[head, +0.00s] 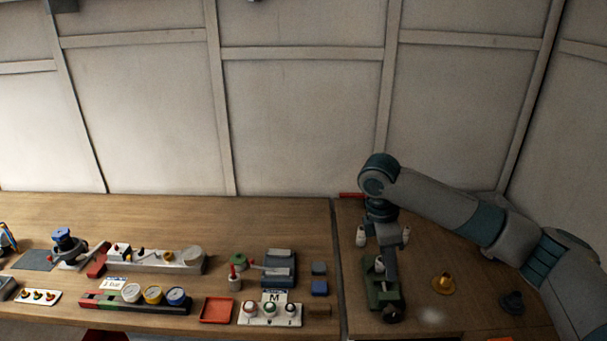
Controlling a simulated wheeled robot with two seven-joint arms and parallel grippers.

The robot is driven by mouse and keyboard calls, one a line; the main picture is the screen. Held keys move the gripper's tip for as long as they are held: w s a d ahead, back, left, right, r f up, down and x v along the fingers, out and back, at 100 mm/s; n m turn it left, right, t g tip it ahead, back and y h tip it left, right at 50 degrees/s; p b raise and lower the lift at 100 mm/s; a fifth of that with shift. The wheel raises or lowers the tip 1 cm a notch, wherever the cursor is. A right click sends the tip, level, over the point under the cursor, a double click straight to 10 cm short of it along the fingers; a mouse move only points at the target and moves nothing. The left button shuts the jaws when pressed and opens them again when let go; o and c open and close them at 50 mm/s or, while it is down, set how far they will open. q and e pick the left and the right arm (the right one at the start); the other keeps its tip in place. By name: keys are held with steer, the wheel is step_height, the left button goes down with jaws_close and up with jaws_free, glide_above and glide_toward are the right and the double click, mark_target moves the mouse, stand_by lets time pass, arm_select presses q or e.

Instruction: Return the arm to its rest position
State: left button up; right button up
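My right arm comes in from the right edge and bends down at the wrist. My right gripper (383,238) hangs over the right part of the workbench with its two pale fingers spread wide apart. Below it stands a dark green device (382,294) with a grey upright part that rises toward the space between the fingers. I cannot tell whether the gripper touches this part; the fingers do not appear closed on it. My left gripper is not in view.
A yellow knob-like piece (443,284) and a dark piece (511,302) lie to the right of the green device. Left of the bench seam are a red tray (216,310), a panel with several knobs (270,321) and a gauge block (134,302).

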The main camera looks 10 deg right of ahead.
steer(key=s+a+f+m+t+y, duration=0.1)
steer(key=s+a+f+m+y, duration=0.15)
steer(key=s+a+f, duration=0.6)
steer(key=s+a+f+m+t+y, duration=0.1)
steer(key=s+a+f+y, duration=0.2)
steer(key=s+a+f, duration=0.55)
steer(key=s+d+f+m+t+h, duration=0.1)
steer(key=s+d+f+m, duration=0.15)
steer(key=s, duration=0.25)
steer(key=s+d+f+m+h, duration=0.1)
steer(key=s+d+f+m, duration=0.1)
steer(key=s+m, duration=0.3)
steer(key=s+d+f+m+t+h, duration=0.1)
steer(key=s+d+f+m, duration=0.1)
steer(key=s, duration=0.4)
step_height(320, 180, down, 33)
steer(key=s+g+b, duration=0.1)
steer(key=s+b, duration=0.1)
steer(key=b, duration=0.4)
steer(key=s+d+f+b, duration=0.2)
steer(key=s+f, duration=0.7)
steer(key=f, duration=0.3)
steer(key=s+d+f+g+b, duration=0.1)
steer(key=s+f+b, duration=0.2)
steer(key=s+f, duration=0.6)
step_height(320, 180, down, 3)
steer(key=shift+d+f, duration=0.1)
steer(key=shift+d, duration=0.25)
